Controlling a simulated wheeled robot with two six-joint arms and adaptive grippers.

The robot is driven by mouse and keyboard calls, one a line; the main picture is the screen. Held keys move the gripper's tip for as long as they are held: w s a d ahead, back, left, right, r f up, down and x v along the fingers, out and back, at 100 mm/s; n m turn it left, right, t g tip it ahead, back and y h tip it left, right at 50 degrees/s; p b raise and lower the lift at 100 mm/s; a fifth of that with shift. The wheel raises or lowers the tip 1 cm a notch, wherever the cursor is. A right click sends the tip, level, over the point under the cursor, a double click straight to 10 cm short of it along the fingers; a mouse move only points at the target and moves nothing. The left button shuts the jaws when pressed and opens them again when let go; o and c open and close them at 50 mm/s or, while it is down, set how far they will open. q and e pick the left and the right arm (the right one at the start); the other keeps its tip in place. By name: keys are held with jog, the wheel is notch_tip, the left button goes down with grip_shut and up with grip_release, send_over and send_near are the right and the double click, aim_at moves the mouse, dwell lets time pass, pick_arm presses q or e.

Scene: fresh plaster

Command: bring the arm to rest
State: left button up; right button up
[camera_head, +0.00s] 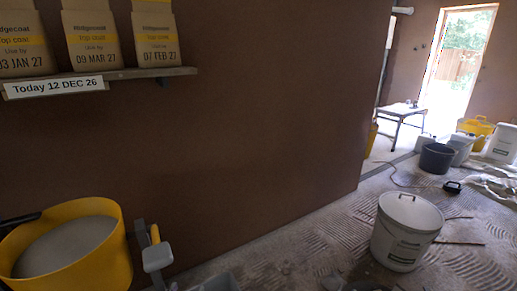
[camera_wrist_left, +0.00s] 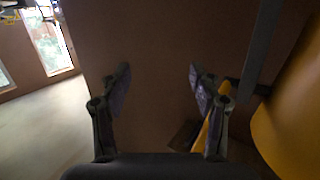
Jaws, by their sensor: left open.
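My left gripper (camera_wrist_left: 159,78) shows clearly in the left wrist view. Its two fingers are spread wide apart, with nothing between them. The brown wall lies beyond the fingertips. A yellow tub (camera_wrist_left: 292,110) stands close on the right of that view, and a yellow handle shows beside the right finger. I cannot clearly make out the left gripper in the head view. My right gripper is in neither view.
In the head view, a yellow tub of grey plaster (camera_head: 128,262) stands lower left, beside a yellow-handled grey tool (camera_head: 157,257). Paper bags (camera_head: 91,40) stand on a shelf (camera_head: 130,75) with a date label. A white lidded bucket (camera_head: 404,235) stands on the floor at right.

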pick_arm(q)
jog(key=s+a+f+g+y+p, duration=0.1)
jog(key=s+a+f+g+p, duration=0.3)
jog(key=s+f+g+p, duration=0.8)
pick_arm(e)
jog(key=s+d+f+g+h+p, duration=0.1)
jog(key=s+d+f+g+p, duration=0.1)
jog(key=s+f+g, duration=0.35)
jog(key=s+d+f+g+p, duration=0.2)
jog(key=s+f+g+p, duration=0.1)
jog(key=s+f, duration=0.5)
pick_arm(q)
jog(key=s+a+f+g+p, duration=0.1)
jog(key=s+p, duration=0.4)
jog(key=s, duration=0.7)
jog(key=s+f+g+p, duration=0.2)
jog(key=s+p, duration=0.3)
jog(key=s, duration=0.8)
jog(key=shift+s+a+f, duration=0.2)
jog(key=shift+a+f, duration=0.15)
jog(key=shift+f, duration=0.4)
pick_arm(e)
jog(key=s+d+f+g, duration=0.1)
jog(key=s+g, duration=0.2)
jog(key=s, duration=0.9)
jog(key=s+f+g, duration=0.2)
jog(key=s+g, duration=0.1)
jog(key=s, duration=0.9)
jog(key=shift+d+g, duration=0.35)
